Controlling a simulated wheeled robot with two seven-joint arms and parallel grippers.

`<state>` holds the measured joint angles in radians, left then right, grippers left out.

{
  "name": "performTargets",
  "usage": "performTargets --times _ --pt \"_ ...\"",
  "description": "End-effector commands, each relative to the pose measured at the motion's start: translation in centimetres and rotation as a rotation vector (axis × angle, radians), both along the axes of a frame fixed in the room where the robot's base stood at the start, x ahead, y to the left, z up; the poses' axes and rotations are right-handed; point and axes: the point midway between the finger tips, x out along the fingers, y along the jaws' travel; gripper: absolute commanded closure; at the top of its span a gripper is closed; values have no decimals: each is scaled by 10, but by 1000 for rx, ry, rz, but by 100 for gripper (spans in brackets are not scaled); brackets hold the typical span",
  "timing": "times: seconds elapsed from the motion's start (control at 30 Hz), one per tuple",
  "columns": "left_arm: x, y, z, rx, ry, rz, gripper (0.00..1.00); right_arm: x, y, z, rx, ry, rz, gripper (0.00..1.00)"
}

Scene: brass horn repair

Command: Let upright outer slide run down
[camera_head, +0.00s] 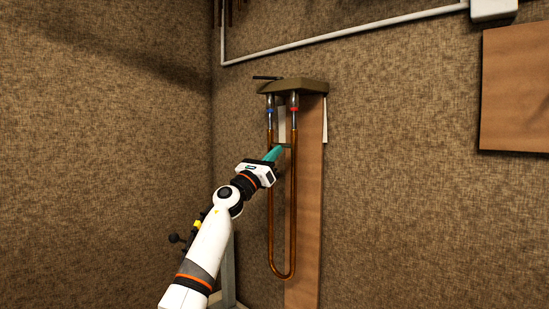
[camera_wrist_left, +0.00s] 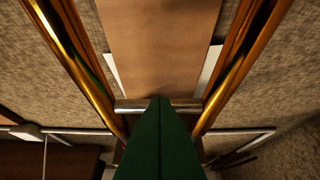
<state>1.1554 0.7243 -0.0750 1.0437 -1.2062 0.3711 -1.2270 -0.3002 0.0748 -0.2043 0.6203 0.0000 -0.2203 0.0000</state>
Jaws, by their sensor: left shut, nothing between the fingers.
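The brass outer slide (camera_head: 292,220) hangs upright below a bracket (camera_head: 300,86) on the wall, its U-bend at the bottom. Its two long tubes run up the left and right sides of the wrist view (camera_wrist_left: 245,60). A cross brace (camera_wrist_left: 130,106) joins the tubes. My left gripper (camera_head: 275,153) has its green fingers shut and empty, at the brace between the tubes. In the wrist view the shut fingers (camera_wrist_left: 160,105) overlap the middle of the brace; I cannot tell whether they touch it. My right gripper is out of view.
A wooden board (camera_head: 306,200) stands against the wall behind the slide. Blue (camera_head: 270,109) and red (camera_head: 294,108) bands mark the upper tubes. A brown panel (camera_head: 515,90) and a pale conduit (camera_head: 350,35) are on the wall.

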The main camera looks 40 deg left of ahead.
Motion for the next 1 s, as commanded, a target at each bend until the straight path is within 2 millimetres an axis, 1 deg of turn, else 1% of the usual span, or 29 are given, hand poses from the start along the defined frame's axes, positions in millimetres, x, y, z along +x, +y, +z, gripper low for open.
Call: performTargets --times 0.2,0.43,0.57,0.73,0.87,1.0 --pt "0 1 -1 -2 2 3 100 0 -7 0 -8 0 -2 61" --pt "0 1 -5 -2 2 3 100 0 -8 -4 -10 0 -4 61" --pt "-3 2 -18 0 1 1 100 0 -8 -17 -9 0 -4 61" --pt "-9 4 -48 2 -1 -2 100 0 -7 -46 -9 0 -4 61" --pt "-34 5 -61 9 -1 0 100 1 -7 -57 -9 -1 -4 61" --pt "-60 8 -78 8 0 1 100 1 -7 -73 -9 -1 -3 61"
